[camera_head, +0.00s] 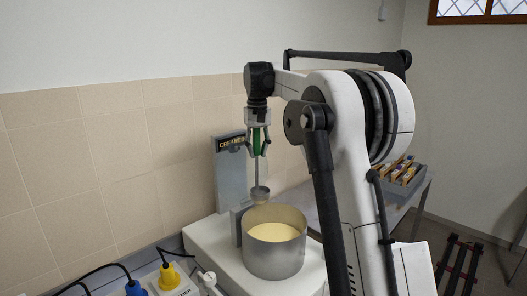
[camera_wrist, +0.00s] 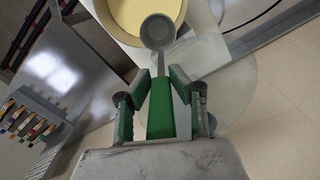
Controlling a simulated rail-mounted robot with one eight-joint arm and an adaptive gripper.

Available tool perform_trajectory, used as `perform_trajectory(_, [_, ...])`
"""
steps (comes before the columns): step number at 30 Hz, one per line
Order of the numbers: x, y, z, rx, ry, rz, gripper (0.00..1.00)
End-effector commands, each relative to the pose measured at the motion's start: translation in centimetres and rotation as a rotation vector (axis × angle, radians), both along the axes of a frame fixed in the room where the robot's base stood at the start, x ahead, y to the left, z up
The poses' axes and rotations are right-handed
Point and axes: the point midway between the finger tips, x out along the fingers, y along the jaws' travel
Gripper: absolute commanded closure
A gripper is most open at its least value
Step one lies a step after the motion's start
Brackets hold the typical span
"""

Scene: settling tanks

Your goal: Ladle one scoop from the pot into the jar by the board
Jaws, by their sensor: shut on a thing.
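My gripper (camera_head: 258,142) is shut on the green handle of a ladle (camera_head: 260,192), which hangs upright with its cup down. In the wrist view my gripper (camera_wrist: 160,88) grips the handle, and the round grey cup (camera_wrist: 158,30) overlaps the pot's edge; no yellow shows in the cup. The metal pot (camera_head: 274,262) holds pale yellow liquid (camera_head: 272,232); the cup appears above and behind its rim in the head view. The grey lettered board (camera_head: 231,172) stands behind, left of the ladle. A clear round shape (camera_wrist: 235,85) in the wrist view may be the jar; I cannot tell.
The pot stands on a white counter (camera_head: 212,245) against a tiled wall. Yellow and blue plugs with black cables (camera_head: 170,275) lie at the front left. A rack of small coloured items (camera_head: 404,172) sits on a grey table behind my arm.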

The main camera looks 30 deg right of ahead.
Motion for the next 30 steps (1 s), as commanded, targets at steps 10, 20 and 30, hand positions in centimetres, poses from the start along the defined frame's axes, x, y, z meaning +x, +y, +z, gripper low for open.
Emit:
perform_trajectory(10, [0.0, 0.0, -1.8, 0.000, 0.000, 0.000, 1.00])
perform_trajectory(20, [0.0, 0.0, -4.0, 0.000, 0.000, 0.000, 1.00])
perform_trajectory(30, [0.0, 0.0, -6.3, 0.000, 0.000, 0.000, 1.00])
